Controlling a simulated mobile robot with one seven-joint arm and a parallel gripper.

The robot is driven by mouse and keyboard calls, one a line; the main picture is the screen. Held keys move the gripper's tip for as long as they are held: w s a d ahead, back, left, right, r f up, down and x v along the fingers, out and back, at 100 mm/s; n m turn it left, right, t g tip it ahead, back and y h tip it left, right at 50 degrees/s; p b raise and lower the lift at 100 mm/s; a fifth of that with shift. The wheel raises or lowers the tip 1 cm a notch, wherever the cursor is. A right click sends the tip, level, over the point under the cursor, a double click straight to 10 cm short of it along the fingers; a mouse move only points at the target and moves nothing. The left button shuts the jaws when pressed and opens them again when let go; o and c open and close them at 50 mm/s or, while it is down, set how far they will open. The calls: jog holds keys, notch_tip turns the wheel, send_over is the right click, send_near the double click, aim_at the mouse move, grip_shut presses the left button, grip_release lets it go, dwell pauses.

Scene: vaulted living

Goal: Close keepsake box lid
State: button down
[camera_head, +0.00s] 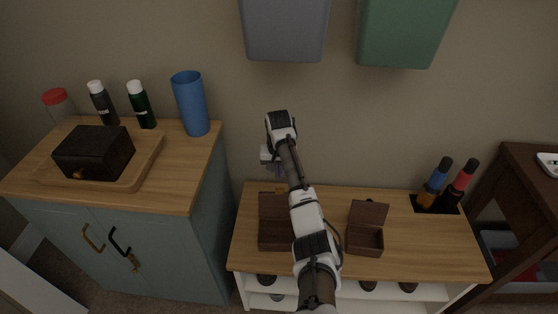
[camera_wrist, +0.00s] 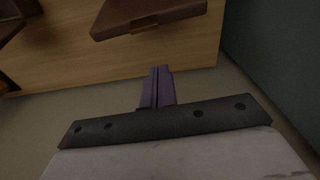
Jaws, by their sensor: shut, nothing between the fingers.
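Two brown boxes stand on the low wooden table in the head view. The left box (camera_head: 274,234) is larger, its lid (camera_head: 272,205) raised at the back; my arm covers its right side. The smaller right box (camera_head: 365,240) also has its lid (camera_head: 369,212) raised. In the wrist view a brown lid with a brass clasp (camera_wrist: 150,18) shows at the top. My gripper (camera_head: 279,174) is behind the left box's lid, near the wall. Its purple fingers (camera_wrist: 161,71) are shut and empty, pointing toward that lid with a gap between in the picture.
A blue-grey cabinet (camera_head: 165,250) stands left, bearing a tray (camera_head: 143,172) with a black box (camera_head: 95,152), bottles and a blue cup (camera_head: 190,104). Two bottles (camera_head: 437,180) sit at the low table's (camera_head: 425,245) right end. Grey and green bins (camera_head: 405,30) hang above.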

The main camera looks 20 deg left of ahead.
aim_at(280, 202)
jog(key=shift+s+d+f+p, duration=0.25)
jog(key=shift+s+p, duration=0.1)
jog(key=shift+s, duration=0.25)
jog(key=shift+s+d+f+p, duration=0.15)
jog(key=shift+s+f+p, duration=0.15)
jog(key=shift+s, duration=0.25)
jog(key=shift+s+d+f+p, duration=0.2)
jog(key=shift+s+p, duration=0.15)
jog(key=shift+s, duration=0.25)
